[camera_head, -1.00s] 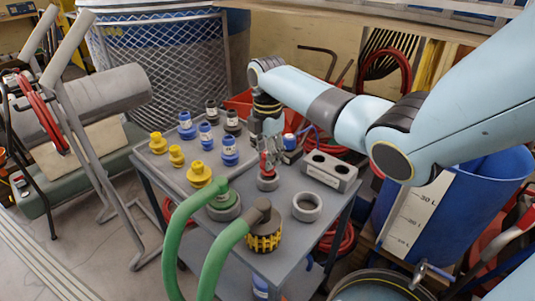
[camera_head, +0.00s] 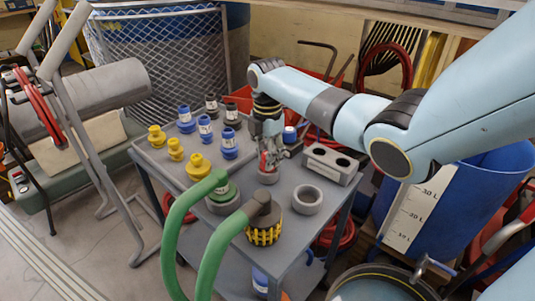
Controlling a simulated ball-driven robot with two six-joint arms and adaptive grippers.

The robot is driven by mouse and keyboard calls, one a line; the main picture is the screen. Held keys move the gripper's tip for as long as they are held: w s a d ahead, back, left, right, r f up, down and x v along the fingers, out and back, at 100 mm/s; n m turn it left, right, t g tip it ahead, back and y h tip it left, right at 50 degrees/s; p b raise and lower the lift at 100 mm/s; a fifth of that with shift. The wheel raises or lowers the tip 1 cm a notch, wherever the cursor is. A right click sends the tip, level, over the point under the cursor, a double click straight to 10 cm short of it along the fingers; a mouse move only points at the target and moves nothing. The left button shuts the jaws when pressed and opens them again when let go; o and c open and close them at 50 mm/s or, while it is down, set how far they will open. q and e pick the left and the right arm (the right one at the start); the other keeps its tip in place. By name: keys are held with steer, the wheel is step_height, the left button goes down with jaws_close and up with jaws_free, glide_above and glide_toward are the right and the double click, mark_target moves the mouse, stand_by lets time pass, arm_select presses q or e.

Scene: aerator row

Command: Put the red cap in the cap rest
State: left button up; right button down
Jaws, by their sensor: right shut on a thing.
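My right gripper (camera_head: 268,157) points down over the tray top of the grey trolley. It is shut on the red cap (camera_head: 266,162), which shows only as small red parts between the fingers. Just below is a small round grey holder (camera_head: 267,178), partly covered by the gripper; whether the cap touches it I cannot tell. No label shows which piece is the cap rest. My left gripper is not in view.
Several yellow, blue and black fittings (camera_head: 198,166) stand on the left of the trolley. A blue-topped piece (camera_head: 289,135) stands close behind the gripper. Green hoses (camera_head: 172,245) arch over the front, one ending at a yellow-black fitting (camera_head: 264,230).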

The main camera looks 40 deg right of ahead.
steer(key=shift+f, duration=0.35)
steer(key=c, duration=0.9)
jaws_free()
step_height(320, 180, up, 12)
